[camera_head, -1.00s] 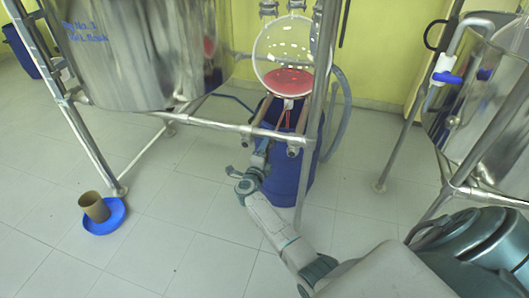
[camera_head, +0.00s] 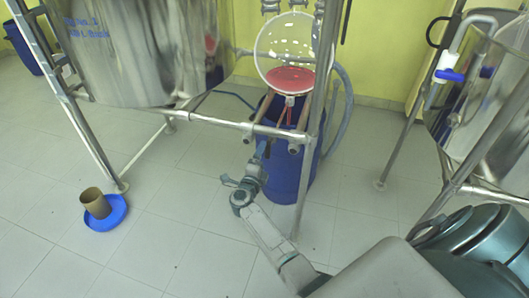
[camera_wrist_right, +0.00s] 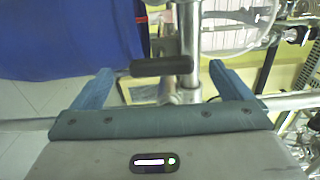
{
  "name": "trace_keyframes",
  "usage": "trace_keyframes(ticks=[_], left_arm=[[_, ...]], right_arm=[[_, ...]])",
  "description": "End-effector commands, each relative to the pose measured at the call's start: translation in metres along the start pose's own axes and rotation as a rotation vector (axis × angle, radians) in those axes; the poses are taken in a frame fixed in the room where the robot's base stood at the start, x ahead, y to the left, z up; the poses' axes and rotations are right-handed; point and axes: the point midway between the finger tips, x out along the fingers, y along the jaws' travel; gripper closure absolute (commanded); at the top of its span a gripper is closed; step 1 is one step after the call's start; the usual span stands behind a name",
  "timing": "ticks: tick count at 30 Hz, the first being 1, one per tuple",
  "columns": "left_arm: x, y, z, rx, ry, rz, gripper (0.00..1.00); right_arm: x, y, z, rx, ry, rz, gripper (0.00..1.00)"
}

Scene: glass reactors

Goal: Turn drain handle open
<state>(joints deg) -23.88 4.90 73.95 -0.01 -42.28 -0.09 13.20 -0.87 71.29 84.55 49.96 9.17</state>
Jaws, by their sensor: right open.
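The glass reactor flask (camera_head: 285,52) holds red liquid, with its drain outlet (camera_head: 289,101) below it. In the right wrist view, a dark bar-shaped handle (camera_wrist_right: 160,66) joins a vertical metal pipe (camera_wrist_right: 190,48); it looks like the drain handle. My right gripper (camera_head: 262,149) is below and left of the outlet, in front of the blue drum. In the wrist view its two blue fingers (camera_wrist_right: 161,74) are spread, with the handle showing between them. I cannot tell whether they touch it. The handle is not clear in the head view. My left gripper is not in view.
A blue drum (camera_head: 287,178) stands under the flask. Metal frame bars (camera_head: 225,122) cross near my gripper. Steel vessels (camera_head: 135,55) stand at left and right. A brown cup (camera_head: 96,203) sits in a blue dish (camera_head: 108,222) on open floor.

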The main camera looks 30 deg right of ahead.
Motion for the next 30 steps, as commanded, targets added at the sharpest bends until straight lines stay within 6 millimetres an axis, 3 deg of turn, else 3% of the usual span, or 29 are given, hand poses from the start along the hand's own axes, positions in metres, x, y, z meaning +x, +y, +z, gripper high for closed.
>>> trace_keyframes(ticks=[3, 9, 30], left_arm=[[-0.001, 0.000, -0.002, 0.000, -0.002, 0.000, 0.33], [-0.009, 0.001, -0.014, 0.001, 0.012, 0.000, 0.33], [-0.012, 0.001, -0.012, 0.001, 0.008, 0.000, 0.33]], right_arm=[[-0.025, 0.002, 0.000, 0.002, 0.000, 0.003, 0.02], [-0.050, 0.001, 0.000, 0.000, 0.000, 0.002, 0.02], [-0.058, 0.006, 0.000, -0.037, -0.027, -0.006, 0.02]])
